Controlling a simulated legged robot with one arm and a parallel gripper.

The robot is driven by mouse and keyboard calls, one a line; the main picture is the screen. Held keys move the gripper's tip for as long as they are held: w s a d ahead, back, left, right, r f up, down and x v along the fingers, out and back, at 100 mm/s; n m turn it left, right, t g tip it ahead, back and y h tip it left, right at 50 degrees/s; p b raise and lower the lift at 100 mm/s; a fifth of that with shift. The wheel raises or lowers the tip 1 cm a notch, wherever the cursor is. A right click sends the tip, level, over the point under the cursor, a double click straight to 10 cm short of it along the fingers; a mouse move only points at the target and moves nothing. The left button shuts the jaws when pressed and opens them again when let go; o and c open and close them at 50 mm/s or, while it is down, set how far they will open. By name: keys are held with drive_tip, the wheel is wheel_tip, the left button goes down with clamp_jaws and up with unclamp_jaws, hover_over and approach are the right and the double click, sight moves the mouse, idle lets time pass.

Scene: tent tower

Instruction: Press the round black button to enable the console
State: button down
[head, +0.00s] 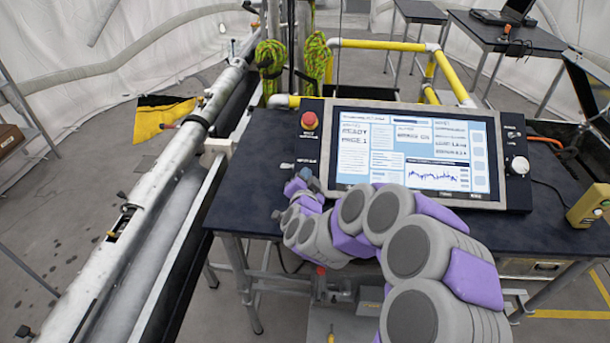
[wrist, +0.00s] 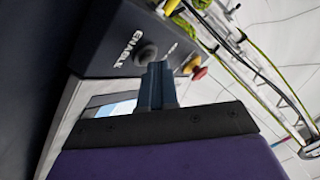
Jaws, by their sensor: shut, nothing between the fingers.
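The round dark button (wrist: 147,54) sits beside the white ENABLE label on the console's dark panel in the wrist view. In the head view I cannot clearly make it out near my gripper. The console (head: 510,165) stands on the dark table with its screen (head: 415,150) lit. My gripper (wrist: 160,66) is shut and empty, its fingertips right beside the button and partly overlapping it in the wrist view. I cannot tell whether they touch it. In the head view my gripper (head: 304,173) is at the console's lower left corner.
A red emergency button (head: 309,121) is at the console's upper left; it also shows in the wrist view (wrist: 200,73). A white knob (head: 519,166) is on the console's right side. A yellow box (head: 589,206) stands at the table's right. The table's front left (head: 250,195) is clear.

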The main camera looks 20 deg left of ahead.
drive_tip(key=shift+s+d+r+p, duration=0.1)
drive_tip(key=shift+s+r+p, duration=0.15)
drive_tip(key=shift+r+p, duration=0.25)
drive_tip(key=shift+s+r, duration=0.1)
drive_tip(key=shift+r, duration=0.05)
drive_tip(key=shift+s+d+r+p, duration=0.2)
drive_tip(key=shift+s+r+p, duration=0.5)
drive_tip(key=shift+r, duration=0.35)
drive_tip(key=shift+s+d+r+p, duration=0.15)
drive_tip(key=shift+s+r+p, duration=0.5)
drive_tip(key=shift+r, duration=0.35)
drive_tip(key=shift+s, duration=0.1)
